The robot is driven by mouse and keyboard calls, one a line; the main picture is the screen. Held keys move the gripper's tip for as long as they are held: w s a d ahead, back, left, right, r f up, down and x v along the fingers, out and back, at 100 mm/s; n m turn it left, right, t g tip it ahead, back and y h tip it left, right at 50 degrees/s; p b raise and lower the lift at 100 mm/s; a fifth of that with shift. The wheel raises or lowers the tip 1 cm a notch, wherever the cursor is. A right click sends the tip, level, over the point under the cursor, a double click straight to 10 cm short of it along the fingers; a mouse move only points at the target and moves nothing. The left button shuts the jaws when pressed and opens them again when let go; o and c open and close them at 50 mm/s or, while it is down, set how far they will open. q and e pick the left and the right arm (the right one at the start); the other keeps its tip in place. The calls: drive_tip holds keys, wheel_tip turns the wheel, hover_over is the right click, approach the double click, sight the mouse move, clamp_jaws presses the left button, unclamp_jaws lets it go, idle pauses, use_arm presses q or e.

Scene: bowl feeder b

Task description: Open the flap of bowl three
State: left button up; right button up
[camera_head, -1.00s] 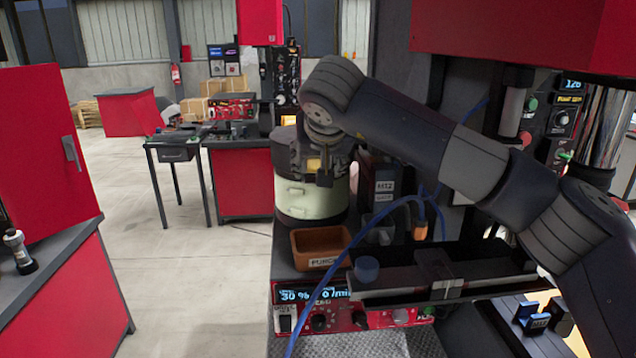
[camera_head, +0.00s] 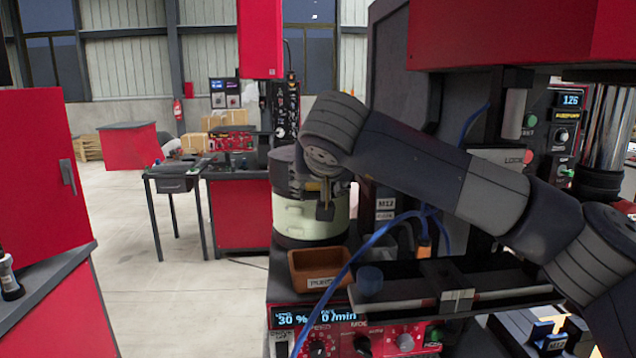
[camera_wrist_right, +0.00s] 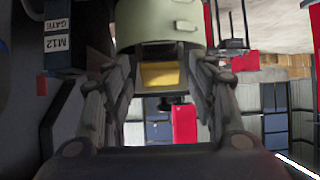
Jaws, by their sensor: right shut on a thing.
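The bowl (camera_head: 295,222) is a pale green drum with a dark base and grey upper part, standing at the back of the machine bench. Its pale green wall also shows at the top of the right wrist view (camera_wrist_right: 160,22). My right gripper (camera_head: 325,207) is at the bowl's upper front, its arm reaching in from the right. In the right wrist view, a yellow flap-like piece (camera_wrist_right: 162,75) sits between its fingers, and the gripper is shut on it. The arm and gripper hide part of the bowl's rim. My left gripper is not in view.
A blue cable (camera_head: 345,272) runs across the bench front. An M12 gate box (camera_head: 385,207) stands right of the bowl. Open floor (camera_head: 170,270) lies to the left.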

drive_tip(key=o, duration=0.7)
drive_tip(key=shift+c, duration=0.2)
drive_tip(key=shift+s+r, duration=0.1)
drive_tip(key=v, duration=1.2)
